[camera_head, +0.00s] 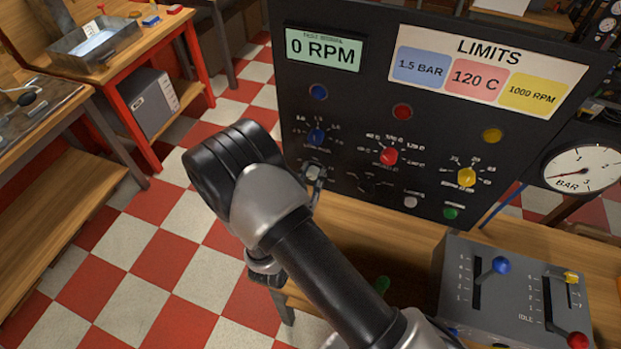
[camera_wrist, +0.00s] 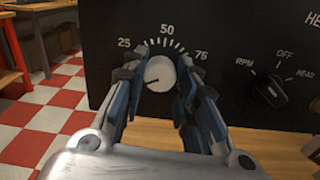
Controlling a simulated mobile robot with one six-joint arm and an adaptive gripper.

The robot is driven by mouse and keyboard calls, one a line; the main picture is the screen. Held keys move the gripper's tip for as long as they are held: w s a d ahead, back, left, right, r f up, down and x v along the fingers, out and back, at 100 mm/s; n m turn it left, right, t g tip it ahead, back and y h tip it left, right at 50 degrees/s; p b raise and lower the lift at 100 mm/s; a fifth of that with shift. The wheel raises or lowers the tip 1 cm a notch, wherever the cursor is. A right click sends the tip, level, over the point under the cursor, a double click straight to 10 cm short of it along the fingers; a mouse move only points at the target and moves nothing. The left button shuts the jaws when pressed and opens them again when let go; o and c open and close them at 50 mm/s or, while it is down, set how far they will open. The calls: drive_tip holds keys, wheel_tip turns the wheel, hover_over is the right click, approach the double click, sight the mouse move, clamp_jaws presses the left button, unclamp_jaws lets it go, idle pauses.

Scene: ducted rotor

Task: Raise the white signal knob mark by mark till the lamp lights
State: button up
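The white knob (camera_wrist: 160,73) sits on the black panel under a scale marked 25, 50 and 75 in the wrist view. A small dark mark on its face is at the lower left, below the 25. My gripper (camera_wrist: 160,60) has one finger on each side of the knob, very close to it; I cannot tell whether both fingers press on it. In the head view the knob (camera_head: 313,172) is partly hidden by my gripper (camera_head: 316,186). The panel's display (camera_head: 323,48) reads 0 RPM. Blue (camera_head: 318,92), red (camera_head: 402,111) and yellow (camera_head: 492,135) round lamps look unlit.
Blue (camera_head: 317,136), red (camera_head: 388,156) and yellow (camera_head: 466,177) knobs share the panel. A black selector (camera_wrist: 272,91) is right of my gripper. A limits sign (camera_head: 488,70) is above. A lever box (camera_head: 455,290) and a bar gauge (camera_head: 582,168) stand at the right.

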drive_tip(key=c, duration=0.5)
drive_tip(key=shift+m, duration=0.4)
drive_tip(key=m+b, duration=0.3)
drive_tip(key=shift+f+m, duration=0.15)
drive_tip(key=shift+m, duration=0.15)
drive_tip(key=m+b, duration=0.3)
drive_tip(key=m, duration=0.1)
drive_tip(key=shift+m+b, duration=0.4)
drive_tip(key=o, duration=1.1)
